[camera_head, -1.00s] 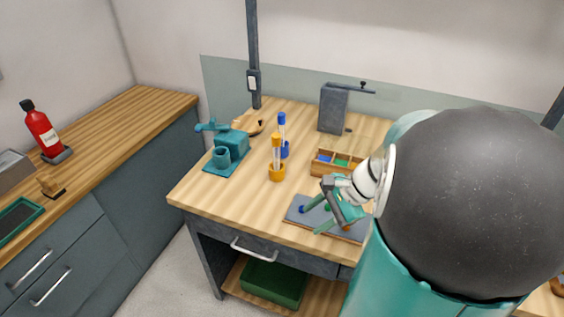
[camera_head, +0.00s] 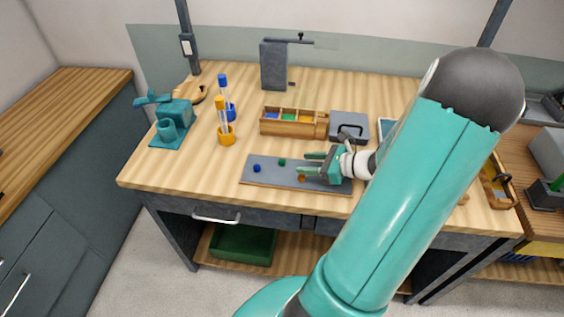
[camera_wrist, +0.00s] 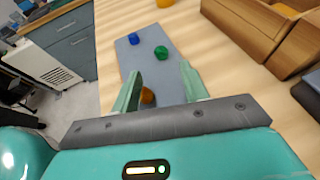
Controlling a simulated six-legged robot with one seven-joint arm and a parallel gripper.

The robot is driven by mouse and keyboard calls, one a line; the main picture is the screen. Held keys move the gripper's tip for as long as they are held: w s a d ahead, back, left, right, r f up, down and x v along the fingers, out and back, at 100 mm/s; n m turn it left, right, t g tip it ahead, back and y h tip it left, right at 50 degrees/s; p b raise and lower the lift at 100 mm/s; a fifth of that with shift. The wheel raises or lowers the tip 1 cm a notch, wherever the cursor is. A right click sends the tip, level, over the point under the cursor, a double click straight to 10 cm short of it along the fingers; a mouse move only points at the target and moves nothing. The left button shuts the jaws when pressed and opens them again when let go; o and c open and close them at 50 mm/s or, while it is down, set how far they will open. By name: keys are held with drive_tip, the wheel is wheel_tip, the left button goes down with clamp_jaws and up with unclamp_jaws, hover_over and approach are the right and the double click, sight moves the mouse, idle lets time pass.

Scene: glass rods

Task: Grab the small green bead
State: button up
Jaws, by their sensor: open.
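The small green bead (camera_head: 282,162) lies on a grey mat (camera_head: 262,177) on the wooden workbench. A blue bead (camera_head: 257,168) lies to its left and an orange bead (camera_head: 302,178) lies nearer my gripper. My gripper (camera_head: 308,163) is open, to the right of the green bead and apart from it. In the wrist view the green bead (camera_wrist: 161,52) is ahead of my open gripper (camera_wrist: 160,80), beyond the fingertips. The blue bead (camera_wrist: 134,39) is farther off, and the orange bead (camera_wrist: 147,96) is close to the left finger, partly hidden.
A compartment box (camera_head: 289,127) stands behind the mat, with a grey box (camera_head: 349,125) to its right. A teal vise (camera_head: 173,115) is farther left. The bench front left is clear.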

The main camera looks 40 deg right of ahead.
sight(284, 161)
drive_tip(key=x, duration=0.7)
drive_tip(key=shift+w+d, duration=0.1)
drive_tip(key=shift+w, duration=0.05)
drive_tip(key=shift+r, duration=0.1)
clamp_jaws()
